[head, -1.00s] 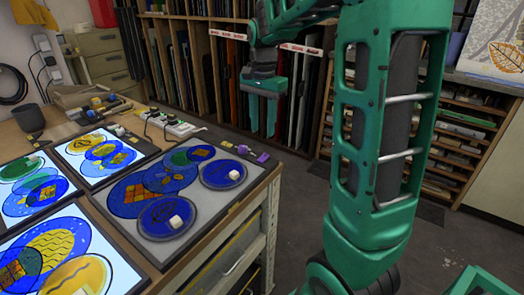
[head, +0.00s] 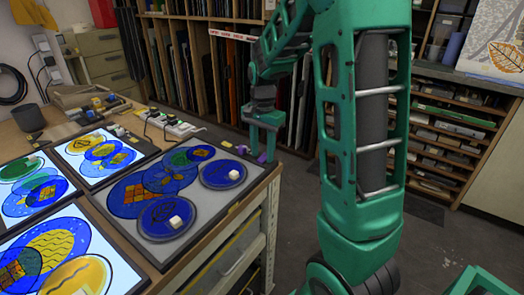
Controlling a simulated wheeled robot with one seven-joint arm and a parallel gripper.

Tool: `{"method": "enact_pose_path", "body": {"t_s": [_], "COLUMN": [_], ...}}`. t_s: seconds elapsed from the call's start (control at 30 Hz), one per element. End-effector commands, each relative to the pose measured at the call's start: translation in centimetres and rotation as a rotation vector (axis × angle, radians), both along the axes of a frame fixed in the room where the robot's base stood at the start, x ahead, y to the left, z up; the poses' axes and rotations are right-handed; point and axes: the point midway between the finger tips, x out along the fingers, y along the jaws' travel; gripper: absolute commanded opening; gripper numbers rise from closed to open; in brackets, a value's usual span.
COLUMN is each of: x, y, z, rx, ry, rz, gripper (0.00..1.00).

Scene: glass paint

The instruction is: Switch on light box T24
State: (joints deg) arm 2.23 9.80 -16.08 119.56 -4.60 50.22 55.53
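One light box (head: 210,212) at the right end of the table is dark, while the other panels glow. It carries overlapping blue glass discs and two pale cubes. No label is readable, so I cannot tell that it is T24. A small purple part (head: 262,157), perhaps its switch, sits at its far right corner. My gripper (head: 262,146) is pointing down right at this part, with its fingers apart and nothing seen held. Whether it touches the purple part cannot be told.
Lit light boxes (head: 102,153) with coloured glass fill the table's left side. A power strip (head: 170,124) with cables lies behind the dark box. Racks of glass sheets (head: 195,60) stand behind. The floor right of the table is clear.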

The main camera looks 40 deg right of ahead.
Motion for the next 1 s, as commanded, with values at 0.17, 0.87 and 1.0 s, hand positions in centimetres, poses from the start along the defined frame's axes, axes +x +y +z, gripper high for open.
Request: {"method": "enact_pose_path", "body": {"t_s": [0.17,0.87,1.0], "x": [0.02,0.74,0.81], "y": [0.03,-0.54,-0.56], "z": [0.02,-0.05,-0.01], "rx": [0.000,0.196,0.232], "ry": [0.000,0.063,0.074], "rz": [0.001,0.002,0.006], "gripper": [0.02,0.00,0.00]}}
